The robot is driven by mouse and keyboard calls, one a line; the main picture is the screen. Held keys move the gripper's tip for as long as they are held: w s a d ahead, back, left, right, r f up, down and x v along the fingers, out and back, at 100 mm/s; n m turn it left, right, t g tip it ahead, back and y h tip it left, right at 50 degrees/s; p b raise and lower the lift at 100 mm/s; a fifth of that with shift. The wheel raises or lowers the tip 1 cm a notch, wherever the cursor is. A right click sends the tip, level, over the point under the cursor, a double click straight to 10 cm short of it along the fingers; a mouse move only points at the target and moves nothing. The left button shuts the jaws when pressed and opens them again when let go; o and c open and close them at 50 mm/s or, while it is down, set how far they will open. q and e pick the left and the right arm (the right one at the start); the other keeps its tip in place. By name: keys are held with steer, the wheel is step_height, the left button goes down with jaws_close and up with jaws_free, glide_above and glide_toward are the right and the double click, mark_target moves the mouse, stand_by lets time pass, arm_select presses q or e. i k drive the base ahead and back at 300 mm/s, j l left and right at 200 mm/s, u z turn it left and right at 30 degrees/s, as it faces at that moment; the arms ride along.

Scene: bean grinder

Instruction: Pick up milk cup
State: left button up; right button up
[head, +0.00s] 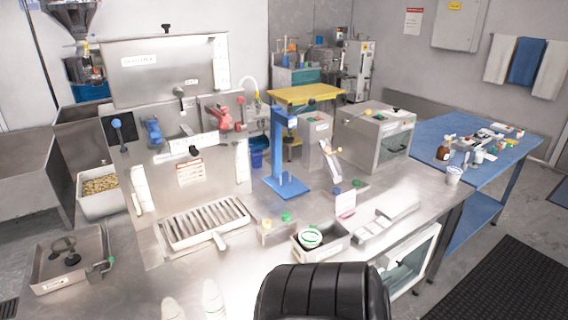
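No label for a milk cup can be read. A small white round cup-like item with green edging (310,237) sits in an open metal bin (335,246) near the front of the steel counter. A small white cup (453,174) stands near the left edge of the blue table at the right. I cannot tell which of them is the milk cup. Neither of my grippers can be made out in the head view, and nothing is seen touching either cup.
The steel counter (262,285) holds a large steel machine, a slotted tray (205,223), a blue stand (287,187) and a steel box (375,140). Two white bottle-like shapes (213,298) and a black ribbed shape (320,292) show at the bottom. Bottles crowd the blue table (505,160).

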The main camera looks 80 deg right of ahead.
mark_target(451, 179)
steer(key=z, duration=3.65)
steer(key=i+l+u, duration=0.15)
steer(key=u, duration=0.25)
steer(key=i+l+u, duration=0.2)
steer(key=u, duration=0.2)
steer(key=i+l+u, duration=0.25)
steer(key=u, duration=0.15)
